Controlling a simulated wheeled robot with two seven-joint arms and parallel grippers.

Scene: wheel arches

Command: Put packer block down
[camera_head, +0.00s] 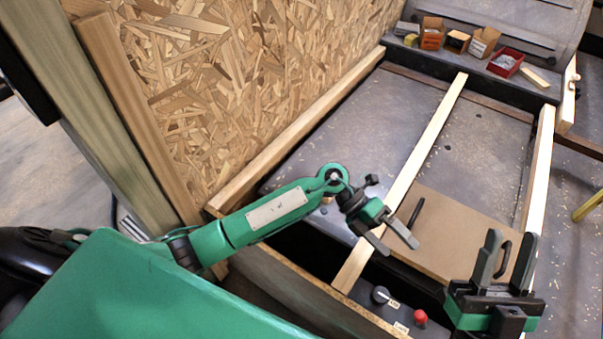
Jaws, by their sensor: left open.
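A small pale wooden piece (535,77) lies flat at the back right, beside a red tray; I cannot tell whether it is the packer block. No block shows in either gripper. My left gripper (389,239) is open and empty, over the pale wooden rail and the left edge of a brown board (448,230). A black handle (415,212) on the board stands just beyond its fingers. My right gripper (508,254) points away from me at the board's right side, its fingers apart. A dark loop, seemingly a second handle, shows between them; contact is unclear.
Pale rails (430,135) and (540,165) run along the grey bench (345,130). An OSB wall (235,75) bounds the left. Small cartons (432,36) and a red tray (505,63) stand at the back. A red button (420,317) and a black knob (380,295) sit at the front.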

